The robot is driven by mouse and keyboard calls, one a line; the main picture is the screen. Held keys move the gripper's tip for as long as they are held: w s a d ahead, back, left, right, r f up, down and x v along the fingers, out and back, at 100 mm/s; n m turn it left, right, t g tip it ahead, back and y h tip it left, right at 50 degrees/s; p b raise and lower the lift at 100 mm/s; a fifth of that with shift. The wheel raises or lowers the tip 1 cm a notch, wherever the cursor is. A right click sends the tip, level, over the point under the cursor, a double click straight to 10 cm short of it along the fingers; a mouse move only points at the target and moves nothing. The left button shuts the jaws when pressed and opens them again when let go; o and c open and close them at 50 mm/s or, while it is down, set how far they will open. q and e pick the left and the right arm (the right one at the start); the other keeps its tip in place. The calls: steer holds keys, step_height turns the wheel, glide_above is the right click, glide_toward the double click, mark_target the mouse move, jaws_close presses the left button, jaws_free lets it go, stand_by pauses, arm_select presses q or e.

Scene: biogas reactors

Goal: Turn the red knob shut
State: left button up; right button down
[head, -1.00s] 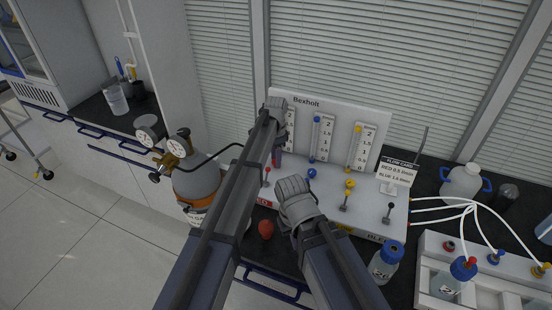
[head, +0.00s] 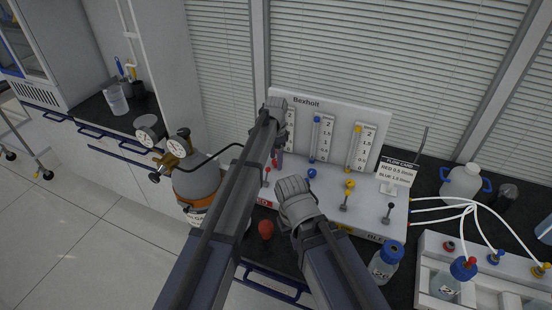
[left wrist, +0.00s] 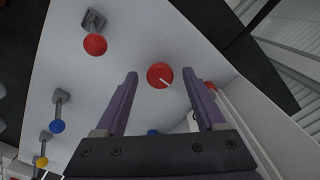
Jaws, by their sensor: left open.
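The red knob (left wrist: 160,76), round with a white pointer line, is on the white panel in the left wrist view. My left gripper (left wrist: 161,75) is open, with its two purple fingers on either side of the knob. I cannot tell whether they touch it. A separate red ball on a grey lever (left wrist: 95,44) is up and left of the knob. My right gripper does not show.
A blue knob (head: 311,173) and a yellow knob (head: 350,184) are on the panel to the right. A gas cylinder (head: 196,182) with gauges stands left. A flow card (head: 400,172), a blue-capped bottle (head: 385,265) and a tubing rack (head: 430,255) are on the right.

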arm_select(q)
steer(key=shift+r+p, duration=3.85)
steer(key=shift+r, duration=0.05)
steer(key=s+a+n, duration=0.5)
steer(key=s+a, duration=0.1)
steer(key=s, duration=0.4)
steer(key=s+a+n, duration=0.4)
steer(key=s+a, duration=0.1)
steer(key=s, duration=0.5)
steer(key=s+a+n, duration=0.5)
steer(key=s+a, duration=0.1)
steer(key=s, duration=0.4)
steer(key=s+d+f+m+y+b, duration=0.1)
steer(key=s+d+m, duration=0.3)
steer(key=d, duration=0.6)
steer(key=shift+s+d+f+b, duration=0.25)
steer(key=shift+d+f+b, duration=0.05)
steer(key=shift+f+b, duration=0.4)
steer(key=shift+c, duration=0.4)
